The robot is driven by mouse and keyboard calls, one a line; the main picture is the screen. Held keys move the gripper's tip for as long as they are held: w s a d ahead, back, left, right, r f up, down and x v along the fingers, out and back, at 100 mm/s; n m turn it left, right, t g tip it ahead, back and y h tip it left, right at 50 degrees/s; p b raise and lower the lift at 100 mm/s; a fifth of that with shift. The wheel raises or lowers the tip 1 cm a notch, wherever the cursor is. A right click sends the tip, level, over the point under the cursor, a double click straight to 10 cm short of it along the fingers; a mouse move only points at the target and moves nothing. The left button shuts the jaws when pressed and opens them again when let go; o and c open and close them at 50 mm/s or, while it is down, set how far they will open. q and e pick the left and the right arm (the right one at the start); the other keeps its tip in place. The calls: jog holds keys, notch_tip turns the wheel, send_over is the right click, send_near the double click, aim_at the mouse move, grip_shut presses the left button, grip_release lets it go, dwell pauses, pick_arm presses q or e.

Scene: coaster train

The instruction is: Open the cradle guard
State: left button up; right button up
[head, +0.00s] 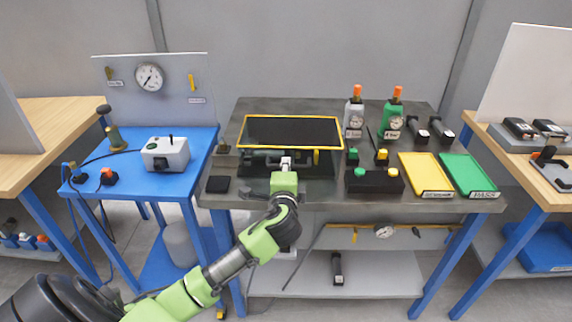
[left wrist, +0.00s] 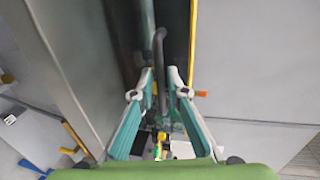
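The cradle guard appears to be the dark panel with a yellow frame (head: 290,118) on the dark bench, over a dark cradle. My left arm reaches in from the lower left, and its gripper (head: 286,162) is at the panel's front edge. In the left wrist view my left gripper (left wrist: 160,75) has its two teal fingers spread. A dark curved handle (left wrist: 160,45) lies between the fingertips, with small gaps seeming to show on both sides. A yellow edge (left wrist: 193,40) runs beside it. My right gripper is in neither view.
Green and grey bottles (head: 392,115) with orange tops stand right of the guard. A yellow tray (head: 425,160) and a green tray (head: 466,160) lie at the bench's right. A blue table (head: 135,185) with a grey control box (head: 166,155) stands left.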

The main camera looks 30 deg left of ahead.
pick_arm(q)
jog(key=shift+x, duration=0.85)
grip_shut()
